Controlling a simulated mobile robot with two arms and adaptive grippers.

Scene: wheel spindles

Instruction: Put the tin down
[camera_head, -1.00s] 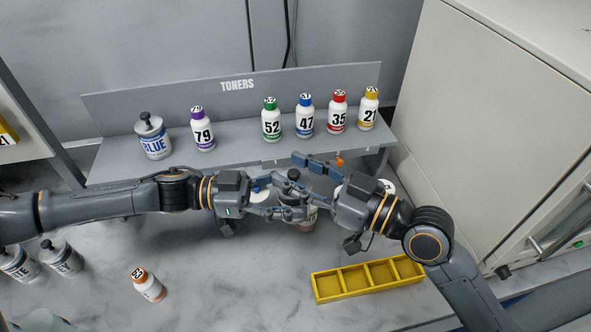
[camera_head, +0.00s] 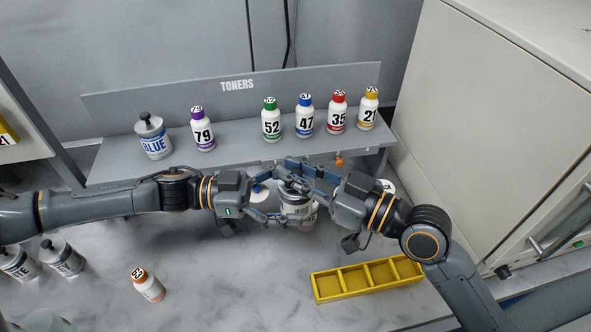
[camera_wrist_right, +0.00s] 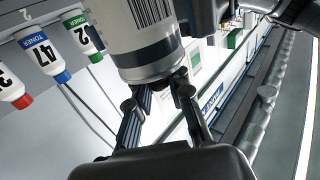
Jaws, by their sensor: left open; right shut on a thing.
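The tin (camera_head: 298,209) is white and grey with a dark knob. It is at the middle of the head view, under and between my two grippers, partly hidden by their fingers. In the right wrist view the tin (camera_wrist_right: 143,35) fills the top, with its printed side and grey end showing. My right gripper (camera_head: 298,178) is shut on the tin at its knob end; its fingers (camera_wrist_right: 160,92) also show in the wrist view. My left gripper (camera_head: 275,203) is open, with its fingers close beside the tin. I cannot tell whether they touch it.
A grey TONERS shelf (camera_head: 240,160) holds a BLUE tin (camera_head: 154,140) and several numbered bottles, including purple 79 (camera_head: 203,131). A yellow divided tray (camera_head: 367,293) lies at right. An orange-capped bottle (camera_head: 148,286) and two tins (camera_head: 62,259) stand at left. The counter's front middle is clear.

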